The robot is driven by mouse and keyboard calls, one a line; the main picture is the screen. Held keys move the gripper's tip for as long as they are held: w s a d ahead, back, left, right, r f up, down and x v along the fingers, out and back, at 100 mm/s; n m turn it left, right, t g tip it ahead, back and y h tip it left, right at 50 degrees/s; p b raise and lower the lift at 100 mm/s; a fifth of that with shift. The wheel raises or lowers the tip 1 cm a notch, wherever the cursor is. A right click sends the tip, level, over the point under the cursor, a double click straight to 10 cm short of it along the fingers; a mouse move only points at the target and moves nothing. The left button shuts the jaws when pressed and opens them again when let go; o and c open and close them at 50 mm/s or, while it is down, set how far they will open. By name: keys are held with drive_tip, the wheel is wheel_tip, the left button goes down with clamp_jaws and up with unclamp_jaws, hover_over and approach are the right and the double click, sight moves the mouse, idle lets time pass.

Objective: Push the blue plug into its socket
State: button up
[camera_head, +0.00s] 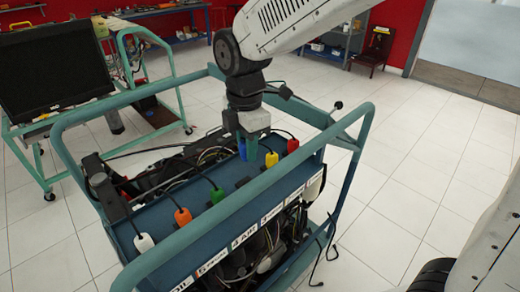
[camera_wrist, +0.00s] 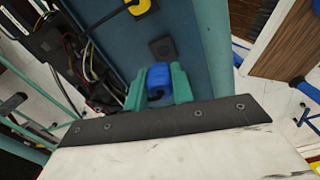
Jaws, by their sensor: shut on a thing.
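The blue plug (camera_wrist: 160,76) is held between the green fingers of my gripper (camera_wrist: 158,84) in the wrist view. In the head view my gripper (camera_head: 248,147) points down over the blue panel of the trainer cart, with a strip of the blue plug (camera_head: 252,149) showing. A black square socket (camera_wrist: 163,47) with nothing in it lies on the panel just beyond the plug in the wrist view. In the head view an empty black socket (camera_head: 243,182) sits between the green and yellow plugs. The plug appears apart from the socket; its height above the panel is unclear.
White (camera_head: 144,242), orange (camera_head: 183,216), green (camera_head: 217,195), yellow (camera_head: 271,159) and red (camera_head: 293,145) plugs stand in a row on the panel. A teal frame rail (camera_head: 255,195) runs along the near side. Engine parts and hoses lie behind the panel.

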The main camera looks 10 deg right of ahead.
drive_tip(key=shift+s+a+f+n, duration=0.15)
drive_tip(key=shift+s+f+n, duration=0.05)
drive_tip(key=shift+f+n, duration=0.4)
drive_tip(key=shift+s+a+f+n, duration=0.1)
drive_tip(key=shift+s+f+n, duration=0.05)
drive_tip(key=shift+f+n, duration=0.4)
drive_tip(key=shift+f, duration=2.55)
drive_tip(key=shift+d+f, duration=0.15)
drive_tip(key=shift+f, duration=0.15)
drive_tip(key=o, duration=1.1)
drive_tip(key=shift+c, duration=0.2)
drive_tip(key=shift+r, duration=0.1)
drive_tip(key=shift+r, duration=3.4)
